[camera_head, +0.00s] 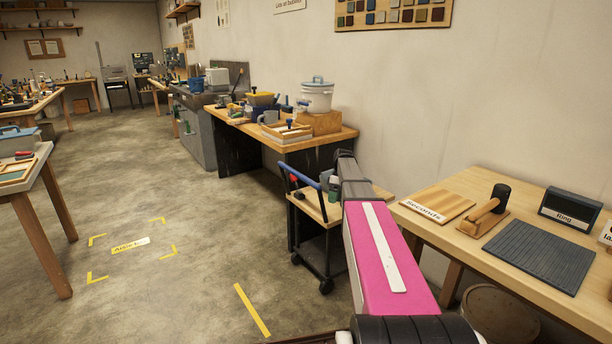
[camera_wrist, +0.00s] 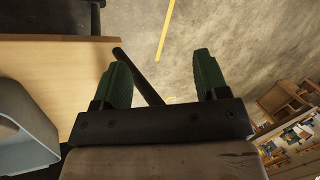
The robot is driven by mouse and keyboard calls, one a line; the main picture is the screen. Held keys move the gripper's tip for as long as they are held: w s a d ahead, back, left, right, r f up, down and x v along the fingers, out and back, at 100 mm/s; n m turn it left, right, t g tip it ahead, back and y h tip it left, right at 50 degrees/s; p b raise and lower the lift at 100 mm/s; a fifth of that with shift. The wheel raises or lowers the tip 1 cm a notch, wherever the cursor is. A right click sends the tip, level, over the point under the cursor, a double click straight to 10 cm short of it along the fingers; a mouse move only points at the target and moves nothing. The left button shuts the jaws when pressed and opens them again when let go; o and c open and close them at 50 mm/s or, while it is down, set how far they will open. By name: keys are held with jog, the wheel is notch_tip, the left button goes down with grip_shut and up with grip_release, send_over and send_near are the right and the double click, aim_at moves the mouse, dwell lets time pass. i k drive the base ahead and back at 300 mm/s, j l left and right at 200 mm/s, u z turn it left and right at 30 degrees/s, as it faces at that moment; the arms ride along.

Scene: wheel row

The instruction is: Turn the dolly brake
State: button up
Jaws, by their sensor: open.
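The dolly (camera_head: 316,207) stands on the floor beside the workbench in the head view, with a wooden deck, a dark frame, a blue push handle (camera_head: 300,179) and black casters (camera_head: 326,286). A small red part (camera_head: 296,181) shows by the handle; I cannot tell if it is the brake. My gripper's two green fingers (camera_wrist: 160,66) are apart and empty in the wrist view. A dark bar (camera_wrist: 138,75) runs behind and between them, not visibly held. A wooden surface (camera_wrist: 60,70) lies to their left. In the head view my gripper is around the dolly top, mostly hidden by my arm.
A workbench (camera_head: 345,136) with bins and a white bucket (camera_head: 317,95) stands behind the dolly. Another table (camera_head: 45,165) is at left. The floor between is clear, with yellow tape markings (camera_head: 252,310).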

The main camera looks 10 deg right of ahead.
aim_at(295, 183)
jog(key=i+j, duration=0.15)
jog(key=i, duration=0.3)
jog(key=i+j, duration=0.15)
jog(key=i, duration=0.3)
jog(key=i+j, duration=0.15)
jog(key=i, duration=0.3)
